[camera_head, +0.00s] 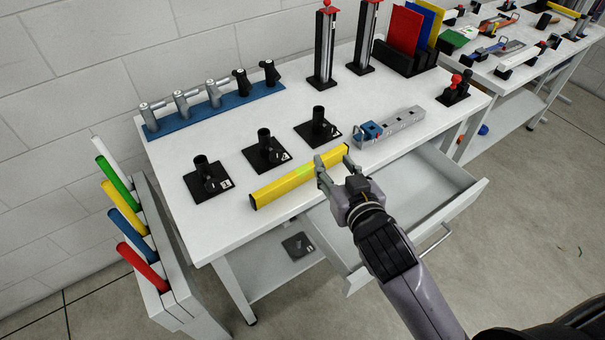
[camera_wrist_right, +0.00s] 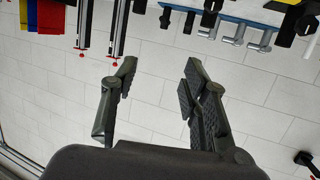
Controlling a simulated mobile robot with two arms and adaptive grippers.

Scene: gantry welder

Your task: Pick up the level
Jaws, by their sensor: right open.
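The level (camera_head: 284,188) is a long yellow bar with a greenish vial near its middle. It lies along the front edge of the white table in the head view. My right gripper (camera_head: 334,163) is open at the level's right end, and its fingers overlap that end in the picture. I cannot tell whether they touch it. In the right wrist view the open fingers (camera_wrist_right: 160,72) have nothing between them but the wall behind, and the level does not show there. My left gripper is not in view.
Several black holders (camera_head: 265,151) stand just behind the level. A grey block with a blue part (camera_head: 392,128) lies to the right. An open drawer (camera_head: 428,190) juts out below the front edge. A rack of coloured rods (camera_head: 128,208) stands left of the table.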

